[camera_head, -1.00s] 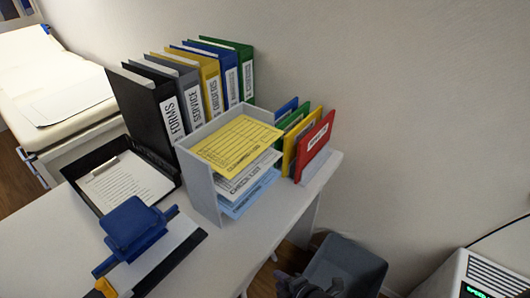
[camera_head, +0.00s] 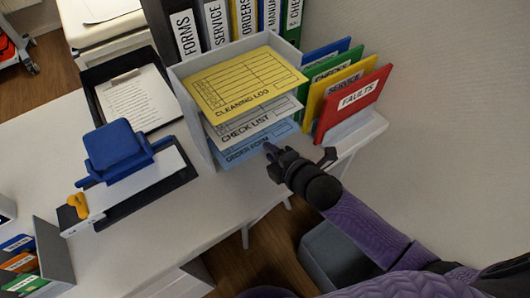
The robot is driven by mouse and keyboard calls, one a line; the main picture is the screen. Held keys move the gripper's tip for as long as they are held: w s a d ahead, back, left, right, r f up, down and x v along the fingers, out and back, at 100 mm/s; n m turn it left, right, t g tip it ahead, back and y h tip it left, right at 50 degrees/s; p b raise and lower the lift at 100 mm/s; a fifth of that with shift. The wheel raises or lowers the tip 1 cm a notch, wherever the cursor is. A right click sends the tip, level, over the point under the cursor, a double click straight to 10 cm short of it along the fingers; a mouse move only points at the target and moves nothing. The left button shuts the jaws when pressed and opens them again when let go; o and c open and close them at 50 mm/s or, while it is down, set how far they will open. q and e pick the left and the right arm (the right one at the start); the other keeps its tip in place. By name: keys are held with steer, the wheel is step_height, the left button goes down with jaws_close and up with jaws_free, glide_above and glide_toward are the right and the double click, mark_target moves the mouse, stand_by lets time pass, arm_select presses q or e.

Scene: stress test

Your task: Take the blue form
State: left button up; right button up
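The blue form (camera_head: 245,153), labelled ORDER FORM, lies on the lowest level of the grey tray rack (camera_head: 193,122). Above it are the white CHECK LIST sheet (camera_head: 240,125) and the yellow CLEANING LOG sheet (camera_head: 243,84). The blue form's front edge shows; the rest is hidden under the sheets above. My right gripper (camera_head: 299,155) is at the rack's open right side, by the right end of the blue form. Its fingers look spread apart, with nothing visible between them. I cannot tell whether a fingertip touches the form. My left gripper is not in view.
Coloured folders, with red FAULTS (camera_head: 352,102) in front, stand close behind my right gripper. A grey bin (camera_head: 335,258) is below the desk's right edge.

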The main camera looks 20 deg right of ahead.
steer(key=shift+x, duration=1.15)
steer(key=shift+w+a+b, duration=0.1)
steer(key=shift+w+b, duration=0.1)
steer(key=shift+b, duration=0.1)
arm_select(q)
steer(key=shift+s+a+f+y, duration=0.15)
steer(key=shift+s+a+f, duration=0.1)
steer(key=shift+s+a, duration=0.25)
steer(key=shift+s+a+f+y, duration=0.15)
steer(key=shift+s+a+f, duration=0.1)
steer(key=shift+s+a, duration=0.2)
